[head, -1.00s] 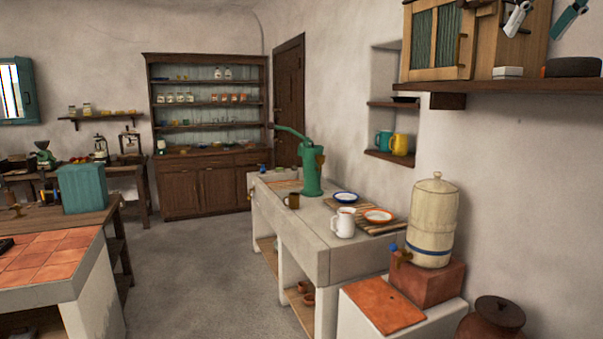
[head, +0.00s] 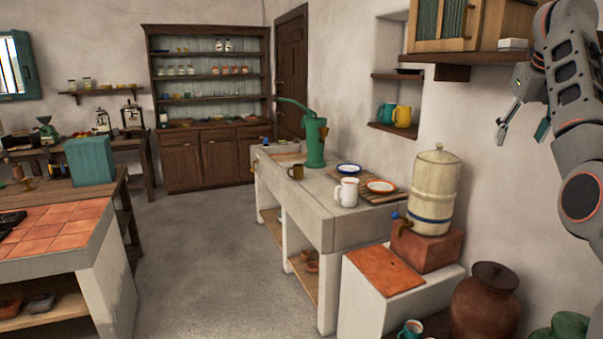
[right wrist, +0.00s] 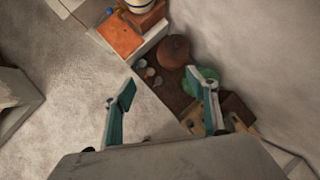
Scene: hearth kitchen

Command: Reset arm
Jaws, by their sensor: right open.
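My right gripper (head: 522,133) hangs at the upper right of the head view, in front of the wall and just below the shelf. Its fingers point down and are apart, with nothing between them. In the right wrist view my right gripper (right wrist: 163,97) shows two teal-lined fingers spread wide over the floor and a low dark shelf. My right arm bends down along the right edge of the head view. My left gripper is not in either view.
A cream water dispenser (head: 435,190) stands on a brick block beside the stone counter (head: 340,230). A brown lidded jar (head: 485,303) and green pottery (head: 562,328) are below my right arm. The wall shelf (head: 470,58) is close to the gripper. The floor (head: 210,240) at centre is clear.

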